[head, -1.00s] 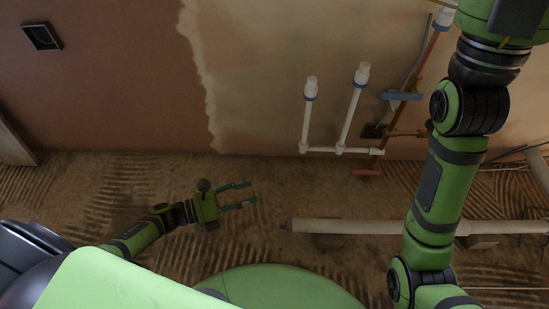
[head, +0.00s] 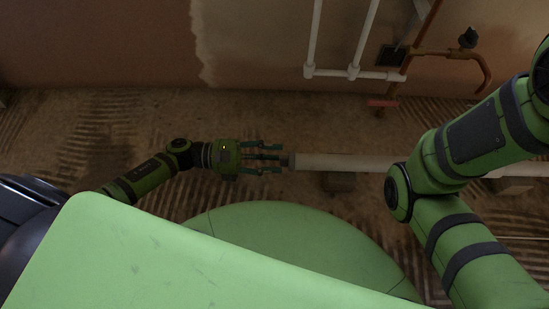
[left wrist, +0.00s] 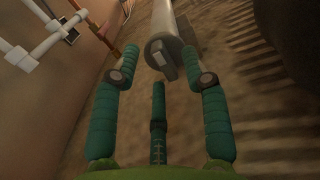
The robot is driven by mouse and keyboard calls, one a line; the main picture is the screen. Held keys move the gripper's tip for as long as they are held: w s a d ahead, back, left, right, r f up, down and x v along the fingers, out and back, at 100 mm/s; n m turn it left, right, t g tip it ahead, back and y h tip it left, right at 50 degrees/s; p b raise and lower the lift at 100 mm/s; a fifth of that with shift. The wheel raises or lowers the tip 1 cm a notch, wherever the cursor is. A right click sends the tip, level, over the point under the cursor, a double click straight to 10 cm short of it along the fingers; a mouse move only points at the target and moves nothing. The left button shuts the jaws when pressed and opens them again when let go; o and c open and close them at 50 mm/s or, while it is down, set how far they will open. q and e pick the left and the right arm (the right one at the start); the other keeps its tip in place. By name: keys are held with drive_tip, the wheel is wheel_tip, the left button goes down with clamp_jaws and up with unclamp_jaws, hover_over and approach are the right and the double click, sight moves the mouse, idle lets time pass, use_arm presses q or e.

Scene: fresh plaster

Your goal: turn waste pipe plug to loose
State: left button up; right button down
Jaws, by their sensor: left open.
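The waste pipe (head: 345,163) is a pale pipe lying level near the floor. Its plug (head: 288,161) is a dark end piece at the pipe's left end. In the left wrist view the plug (left wrist: 164,58) is a grey cap with a raised bar across its face, and the bar looks tilted. My left gripper (head: 278,158) is at this end, fingers pointing at the plug. In the left wrist view its green fingers (left wrist: 166,75) are spread on both sides of and below the plug, apparently not closed on it. My right arm shows, but its gripper is out of view.
The pipe rests on a block (head: 338,182) above the ridged floor. White pipes (head: 352,73) and copper pipes (head: 447,53) run along the plastered wall behind. My right arm crosses over the waste pipe at right. The floor left of the plug is clear.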

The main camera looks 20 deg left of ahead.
use_arm(q)
drive_tip(key=shift+w+d, duration=0.1)
drive_tip(key=shift+d, duration=0.35)
clamp_jaws()
